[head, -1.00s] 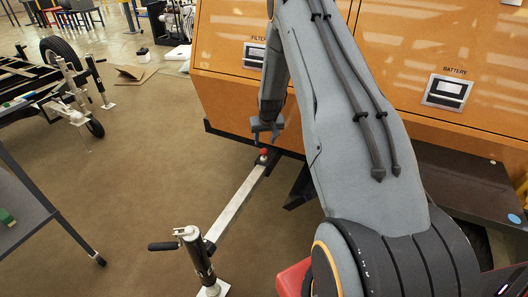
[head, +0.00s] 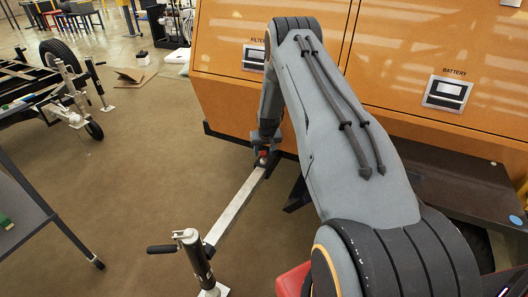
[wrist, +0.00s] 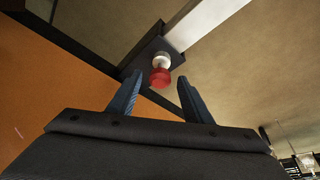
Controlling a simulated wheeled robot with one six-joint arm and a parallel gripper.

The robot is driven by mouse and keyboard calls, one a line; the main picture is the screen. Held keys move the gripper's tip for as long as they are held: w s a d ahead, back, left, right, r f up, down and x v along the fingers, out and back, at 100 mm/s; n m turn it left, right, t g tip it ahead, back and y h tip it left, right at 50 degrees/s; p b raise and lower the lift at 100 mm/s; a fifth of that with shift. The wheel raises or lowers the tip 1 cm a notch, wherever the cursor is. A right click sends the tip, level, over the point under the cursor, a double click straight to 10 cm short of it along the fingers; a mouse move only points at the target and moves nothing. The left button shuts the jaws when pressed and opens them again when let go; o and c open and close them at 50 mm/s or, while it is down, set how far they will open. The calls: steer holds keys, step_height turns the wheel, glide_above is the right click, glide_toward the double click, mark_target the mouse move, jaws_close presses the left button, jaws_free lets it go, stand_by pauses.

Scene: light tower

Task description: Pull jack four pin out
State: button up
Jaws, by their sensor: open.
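The jack pin has a red knob (wrist: 160,78) on a pale collar and sits on the dark bracket (wrist: 143,57) at the inner end of the outrigger bar. In the head view the red knob (head: 263,154) shows just below my gripper (head: 266,143). In the wrist view my gripper (wrist: 160,97) is open, its two fingers apart with the knob between and just beyond their tips. I cannot tell from these frames whether a finger touches it. The pale outrigger bar (head: 235,207) runs down to the jack (head: 196,260), which stands upright with a black handle.
The orange cabinet (head: 225,95) of the light tower rises behind and right of my gripper. A dark step or fender (head: 470,185) is at right. A trailer frame with a wheel (head: 60,57) and a grey table (head: 25,215) stand left. The brown floor between is clear.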

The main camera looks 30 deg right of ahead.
mark_target(263, 151)
jaws_close()
steer(key=shift+r+p, duration=0.4)
steer(key=shift+r, duration=1.05)
jaws_free()
steer(key=shift+r, duration=0.15)
steer(key=v, duration=0.7)
steer(key=shift+s+r, duration=0.2)
steer(key=shift+r, duration=0.05)
steer(key=shift+a, duration=0.1)
